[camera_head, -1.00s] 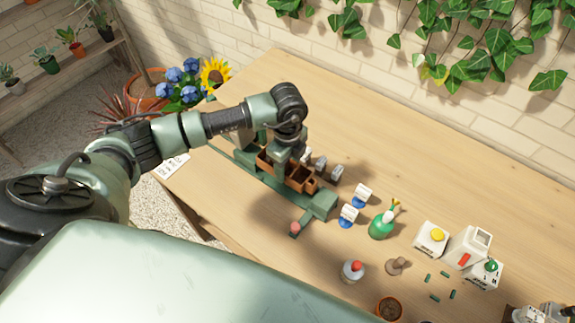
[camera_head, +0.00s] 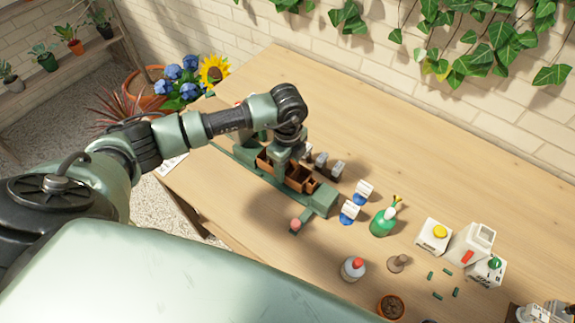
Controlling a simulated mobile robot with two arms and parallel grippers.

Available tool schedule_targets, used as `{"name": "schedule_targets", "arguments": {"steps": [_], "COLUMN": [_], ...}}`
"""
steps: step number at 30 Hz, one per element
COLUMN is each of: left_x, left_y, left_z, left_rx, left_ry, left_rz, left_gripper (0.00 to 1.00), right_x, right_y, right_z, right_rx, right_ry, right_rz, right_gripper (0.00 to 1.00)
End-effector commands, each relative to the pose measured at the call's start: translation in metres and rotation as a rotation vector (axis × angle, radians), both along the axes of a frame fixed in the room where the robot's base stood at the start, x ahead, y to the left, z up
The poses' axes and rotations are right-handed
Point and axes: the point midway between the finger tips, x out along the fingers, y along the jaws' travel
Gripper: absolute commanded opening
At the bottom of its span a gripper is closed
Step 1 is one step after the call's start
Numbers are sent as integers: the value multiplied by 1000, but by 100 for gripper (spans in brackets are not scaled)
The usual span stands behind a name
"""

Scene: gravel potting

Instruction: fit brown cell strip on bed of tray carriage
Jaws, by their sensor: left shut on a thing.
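The brown cell strip (camera_head: 298,179) is at the green tray carriage (camera_head: 322,201), over its bed. My left gripper (camera_head: 284,165) comes down onto the strip from above and is shut on it. The gripper hides part of the strip, and I cannot tell whether the strip rests fully on the bed. A green rail (camera_head: 237,157) runs from the carriage toward the upper left. A lever with a red knob (camera_head: 295,224) sticks out at the carriage's near end. My right gripper is not in view.
Small grey pieces (camera_head: 328,163) stand just behind the carriage. Blue-and-white items (camera_head: 349,212), a green spray bottle (camera_head: 384,221), white containers (camera_head: 433,235), a red-topped bottle (camera_head: 353,268) and a soil pot (camera_head: 391,306) stand to the right. The table's back middle is clear.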

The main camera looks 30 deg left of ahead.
Motion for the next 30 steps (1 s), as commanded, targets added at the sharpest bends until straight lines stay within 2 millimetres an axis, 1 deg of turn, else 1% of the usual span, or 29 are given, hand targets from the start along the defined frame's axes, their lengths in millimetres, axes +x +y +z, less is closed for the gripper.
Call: {"name": "schedule_targets", "arguments": {"steps": [7, 24, 30], "left_x": [0, 0, 0], "left_y": [0, 0, 0], "left_z": [-1, -18, -18], "left_rx": [0, 0, 0], "left_ry": [0, -1, -1], "left_rz": [0, 0, 0], "left_gripper": [21, 21, 21], "right_x": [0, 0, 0], "right_y": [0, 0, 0], "right_z": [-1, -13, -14], "right_rx": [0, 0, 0], "right_ry": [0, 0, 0], "right_rz": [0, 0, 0], "right_gripper": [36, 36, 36]}}
